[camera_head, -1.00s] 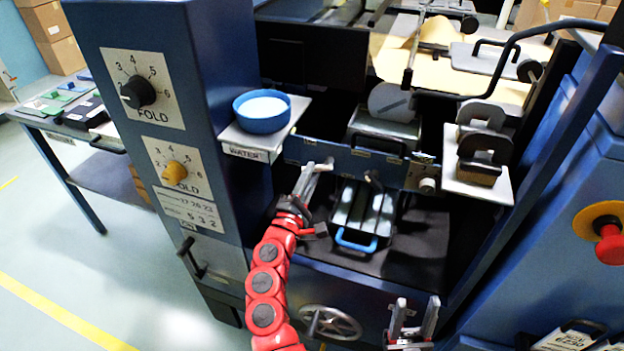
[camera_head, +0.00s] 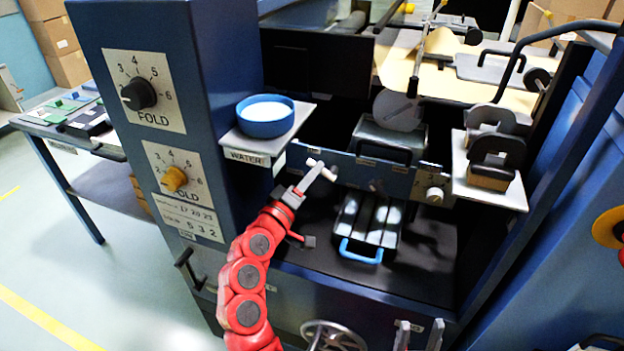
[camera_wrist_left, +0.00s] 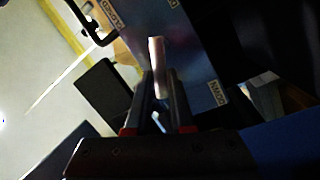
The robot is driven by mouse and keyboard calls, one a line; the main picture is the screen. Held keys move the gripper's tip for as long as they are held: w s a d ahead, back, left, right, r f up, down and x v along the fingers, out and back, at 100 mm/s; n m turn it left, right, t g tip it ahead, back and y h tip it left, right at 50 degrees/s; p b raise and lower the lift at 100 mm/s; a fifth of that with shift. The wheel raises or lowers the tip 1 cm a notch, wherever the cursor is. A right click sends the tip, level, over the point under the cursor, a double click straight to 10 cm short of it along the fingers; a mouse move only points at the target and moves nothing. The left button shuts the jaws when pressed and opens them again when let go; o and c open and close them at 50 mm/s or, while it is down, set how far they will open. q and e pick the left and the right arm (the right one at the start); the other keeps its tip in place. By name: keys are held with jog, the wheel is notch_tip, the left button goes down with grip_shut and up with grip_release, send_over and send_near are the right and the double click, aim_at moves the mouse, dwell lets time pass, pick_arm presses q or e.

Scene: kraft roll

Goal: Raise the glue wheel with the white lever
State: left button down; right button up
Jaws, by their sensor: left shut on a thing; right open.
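My left gripper (camera_head: 318,174) is shut on the short white lever (camera_head: 329,173) at the left part of the blue front panel (camera_head: 370,174). In the left wrist view the white lever (camera_wrist_left: 157,66) stands up between the two fingers (camera_wrist_left: 160,102). The glue wheel is probably the grey disc (camera_head: 398,110) behind the panel, above a metal trough (camera_head: 376,138). Whether it touches the trough cannot be told. My right gripper (camera_head: 418,336) is open and empty at the bottom edge, partly cut off.
A blue water bowl (camera_head: 266,118) stands on a shelf left of the panel. A blue-handled tray (camera_head: 366,222) sits below the panel. A small shelf with dark clamp-like blocks (camera_head: 492,160) is at the right. A handwheel (camera_head: 333,337) is below. The left wrist view shows a DOWN label (camera_wrist_left: 216,93).

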pick_arm(q)
jog(key=shift+d+r+m+g, duration=0.1)
jog(key=shift+r+m+g, duration=0.15)
jog(key=shift+m, duration=0.55)
jog(key=c, duration=0.8)
grip_release()
jog(key=shift+p+v, duration=2.95)
jog(key=shift+v, duration=5.8)
